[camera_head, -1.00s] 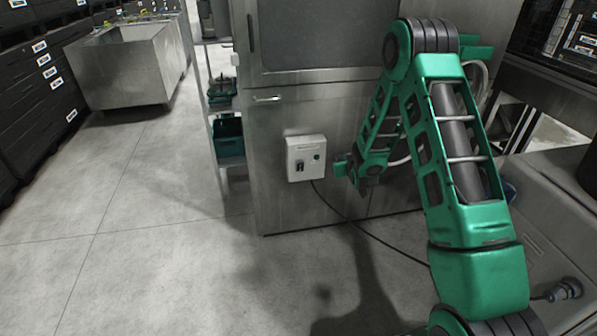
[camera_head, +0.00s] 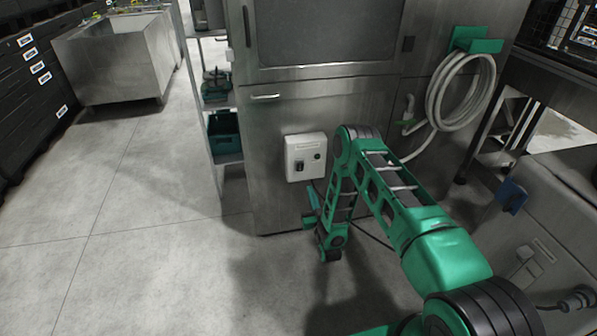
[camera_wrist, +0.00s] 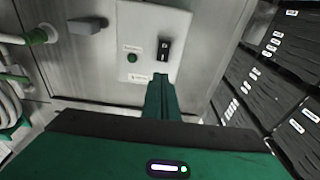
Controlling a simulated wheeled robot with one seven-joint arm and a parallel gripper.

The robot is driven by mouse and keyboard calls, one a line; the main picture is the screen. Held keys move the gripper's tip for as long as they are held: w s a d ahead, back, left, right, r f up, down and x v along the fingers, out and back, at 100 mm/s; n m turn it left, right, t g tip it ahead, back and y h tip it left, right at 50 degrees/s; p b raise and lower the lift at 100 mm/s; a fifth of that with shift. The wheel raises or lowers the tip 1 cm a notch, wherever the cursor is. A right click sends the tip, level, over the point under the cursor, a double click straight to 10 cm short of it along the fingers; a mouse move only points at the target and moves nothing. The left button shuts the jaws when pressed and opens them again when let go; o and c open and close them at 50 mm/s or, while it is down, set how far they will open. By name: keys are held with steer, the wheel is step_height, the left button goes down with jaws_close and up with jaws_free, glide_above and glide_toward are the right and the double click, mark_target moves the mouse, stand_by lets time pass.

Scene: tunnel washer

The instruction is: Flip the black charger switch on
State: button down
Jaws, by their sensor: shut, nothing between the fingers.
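The white control box (camera_head: 306,157) is on the steel cabinet front in the head view. Its black switch (camera_head: 299,167) sits at the lower left and a round green button (camera_head: 317,157) at the right. In the wrist view the box (camera_wrist: 150,20) appears turned over, with the black switch (camera_wrist: 164,48) right of the green button (camera_wrist: 134,57). I cannot tell the switch's position. My gripper (camera_head: 311,198) is just below the box in the head view. In the wrist view its green fingers (camera_wrist: 160,80) are shut and empty, in line with the switch and apparently apart from it.
A coiled white hose (camera_head: 462,95) hangs on a green holder at the right. A dark cable runs from below the box along the floor. A shelf with green bins (camera_head: 224,135) stands left of the cabinet. The floor at the left is clear.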

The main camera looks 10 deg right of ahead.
steer(key=shift+s+a+f+t, duration=0.25)
steer(key=shift+s+f+t, duration=0.15)
steer(key=shift+s+f, duration=0.35)
steer(key=shift+w+a, duration=0.1)
glide_toward(300, 165)
steer(key=x, duration=0.6)
steer(key=shift+w+r, duration=0.1)
steer(key=shift+w, duration=0.1)
